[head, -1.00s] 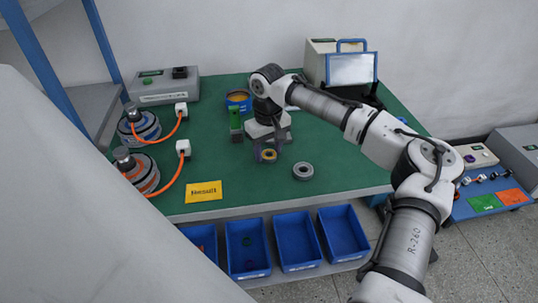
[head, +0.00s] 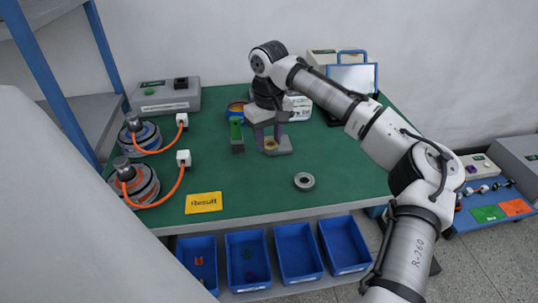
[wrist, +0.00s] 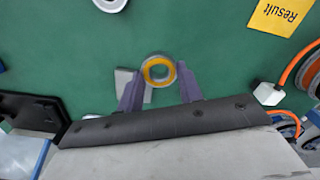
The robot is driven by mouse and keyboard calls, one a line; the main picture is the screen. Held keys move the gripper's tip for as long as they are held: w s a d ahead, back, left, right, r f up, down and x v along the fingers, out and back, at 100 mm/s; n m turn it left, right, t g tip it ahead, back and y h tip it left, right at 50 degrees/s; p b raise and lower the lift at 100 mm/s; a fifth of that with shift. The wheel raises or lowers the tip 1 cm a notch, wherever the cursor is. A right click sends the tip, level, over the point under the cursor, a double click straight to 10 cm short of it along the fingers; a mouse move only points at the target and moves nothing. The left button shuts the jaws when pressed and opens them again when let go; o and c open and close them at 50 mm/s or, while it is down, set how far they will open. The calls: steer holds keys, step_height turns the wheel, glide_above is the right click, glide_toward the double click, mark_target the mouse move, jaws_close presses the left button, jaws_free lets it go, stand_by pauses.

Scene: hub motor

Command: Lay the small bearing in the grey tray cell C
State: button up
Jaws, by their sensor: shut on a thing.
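The small bearing (wrist: 158,71), a grey ring with a yellow-orange inner part, is between the purple fingers of my gripper (wrist: 160,85) in the wrist view. The fingers are shut on its sides. In the head view my gripper (head: 269,140) points down over the green table with the bearing (head: 270,146) low between its fingers. A small grey block (head: 284,147) shows just behind and beside it, partly hidden. I cannot pick out the grey tray or cell C with certainty in either view.
A larger grey ring (head: 304,181) lies on the green table (head: 240,180) in front of my gripper. A green part (head: 236,132) stands just left. Orange-cabled motors (head: 135,183), a yellow Result card (head: 203,202) and blue bins (head: 297,252) lie around.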

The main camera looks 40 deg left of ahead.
step_height(320, 180, up, 13)
steer(key=shift+f, duration=0.2)
